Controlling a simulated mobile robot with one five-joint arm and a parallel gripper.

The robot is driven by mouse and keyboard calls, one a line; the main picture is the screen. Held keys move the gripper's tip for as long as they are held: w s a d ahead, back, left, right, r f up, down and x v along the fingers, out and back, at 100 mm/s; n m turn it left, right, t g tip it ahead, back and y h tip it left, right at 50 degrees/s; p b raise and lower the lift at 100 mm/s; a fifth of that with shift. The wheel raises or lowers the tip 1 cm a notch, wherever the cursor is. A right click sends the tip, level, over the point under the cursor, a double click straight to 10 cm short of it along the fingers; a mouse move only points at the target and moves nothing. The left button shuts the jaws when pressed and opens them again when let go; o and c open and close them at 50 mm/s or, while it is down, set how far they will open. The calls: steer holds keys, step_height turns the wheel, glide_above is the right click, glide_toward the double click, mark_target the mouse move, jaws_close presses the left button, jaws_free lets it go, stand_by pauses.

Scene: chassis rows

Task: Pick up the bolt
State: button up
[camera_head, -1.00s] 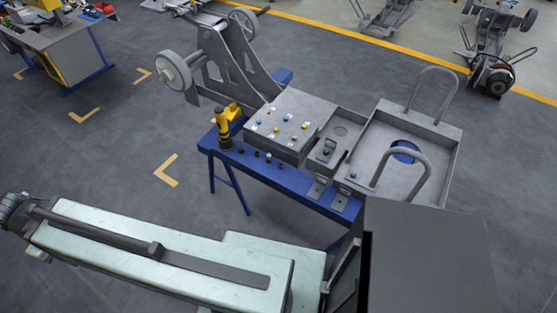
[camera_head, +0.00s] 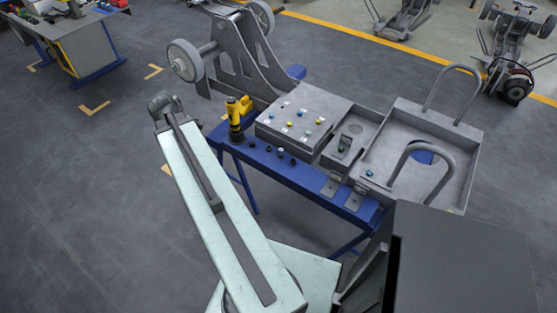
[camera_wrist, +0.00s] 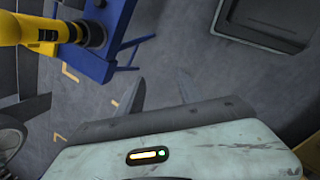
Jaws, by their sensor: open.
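Several small bolts with coloured tops, such as one yellow-topped bolt (camera_head: 320,121), stand on the grey block on the blue bench (camera_head: 300,175). Several dark ones, including a small dark bolt (camera_head: 281,152), stand along the bench edge. A blue-topped bolt (camera_head: 369,173) is in the grey tray. I cannot tell which bolt is the task's. My gripper (camera_wrist: 158,90) is open and empty in the wrist view, its two fingers apart over bare floor. No bolt shows clearly there. In the head view my arm reaches up left of the bench; its fingers are not visible.
A yellow power drill (camera_head: 237,112) stands upright on the bench's left end; it also shows top left in the wrist view (camera_wrist: 32,30). The tray (camera_head: 466,165) has tall curved handles. A wheeled grey frame (camera_head: 235,55) stands behind. Floor left of the bench is clear.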

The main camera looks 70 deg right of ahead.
steer(key=s+d+f+n+g+b, duration=0.1)
steer(key=s+d+f+n+b, duration=0.15)
steer(key=s+d, duration=1)
steer(key=n+g, duration=0.1)
glide_toward(280, 149)
steer(key=f, duration=0.1)
steer(key=shift+h, duration=0.3)
steer(key=b+x, duration=0.7)
steer(key=x, duration=0.1)
steer(key=shift+s+a+b, duration=0.15)
steer(key=shift+s+b, duration=0.05)
steer(key=shift+b, duration=0.15)
steer(key=shift+r, duration=0.1)
jaws_close()
